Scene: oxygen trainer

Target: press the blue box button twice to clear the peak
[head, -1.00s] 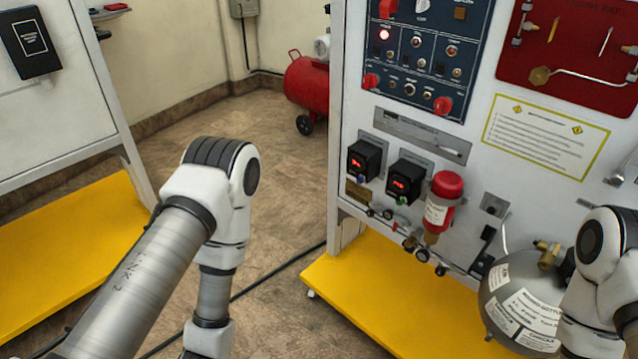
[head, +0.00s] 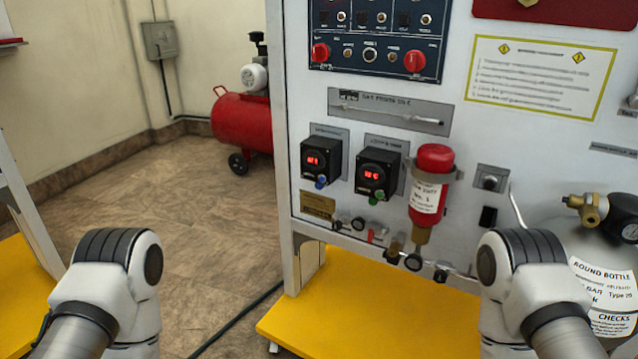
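Two small black boxes with red lit digits are mounted on the white panel in the head view. The left box (head: 321,161) has a blue button (head: 320,182) at its lower front. The right box (head: 377,173) has a green button (head: 379,196) at its lower front. The digits are too small to read surely. Only links of my two arms show, at the lower left and lower right. Both grippers are outside the picture, and nothing of mine covers the boxes.
A red-capped cylinder (head: 428,190) hangs right of the boxes, with small valves below. A large grey bottle (head: 606,262) stands at the right edge. The yellow base (head: 330,310) juts out below the panel. A red compressor tank (head: 240,122) stands behind at left.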

